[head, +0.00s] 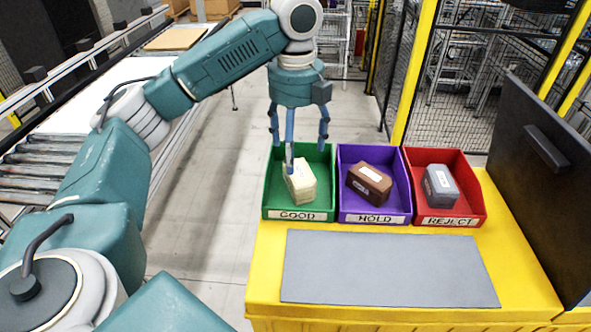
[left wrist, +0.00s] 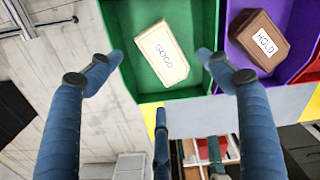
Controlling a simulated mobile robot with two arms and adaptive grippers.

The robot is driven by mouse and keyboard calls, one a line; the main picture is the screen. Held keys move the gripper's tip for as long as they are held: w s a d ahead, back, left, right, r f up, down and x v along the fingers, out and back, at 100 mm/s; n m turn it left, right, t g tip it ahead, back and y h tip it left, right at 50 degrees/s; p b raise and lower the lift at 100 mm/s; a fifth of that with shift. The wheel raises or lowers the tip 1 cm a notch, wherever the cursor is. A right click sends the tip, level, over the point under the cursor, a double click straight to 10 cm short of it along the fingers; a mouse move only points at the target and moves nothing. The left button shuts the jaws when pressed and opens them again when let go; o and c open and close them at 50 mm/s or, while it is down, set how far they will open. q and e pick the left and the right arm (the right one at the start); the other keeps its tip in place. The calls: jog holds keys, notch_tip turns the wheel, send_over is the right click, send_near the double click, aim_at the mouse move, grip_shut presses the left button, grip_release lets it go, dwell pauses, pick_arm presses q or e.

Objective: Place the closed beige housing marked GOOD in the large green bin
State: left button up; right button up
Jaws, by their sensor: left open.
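The closed beige housing (head: 301,184) lies inside the green bin (head: 271,197), which is labelled GOOD. In the left wrist view the housing (left wrist: 161,54) shows its GOOD label face up, and it lies tilted against the bin's length within the green walls (left wrist: 184,93). My left gripper (head: 298,150) is above the green bin with its fingers spread. In the left wrist view the open fingers (left wrist: 160,75) stand to both sides of the housing and hold nothing. My right gripper is not in view.
A purple HOLD bin (head: 375,216) with a brown housing (head: 369,184) and a red REJECT bin (head: 450,219) with a grey housing (head: 440,186) stand to the right. A bare grey mat (head: 388,268) lies in front on the yellow table (head: 268,293). A dark upright panel (head: 545,190) stands at right.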

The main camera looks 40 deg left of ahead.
pick_arm(q)
notch_tip(320, 180, up, 3)
dwell(0.7)
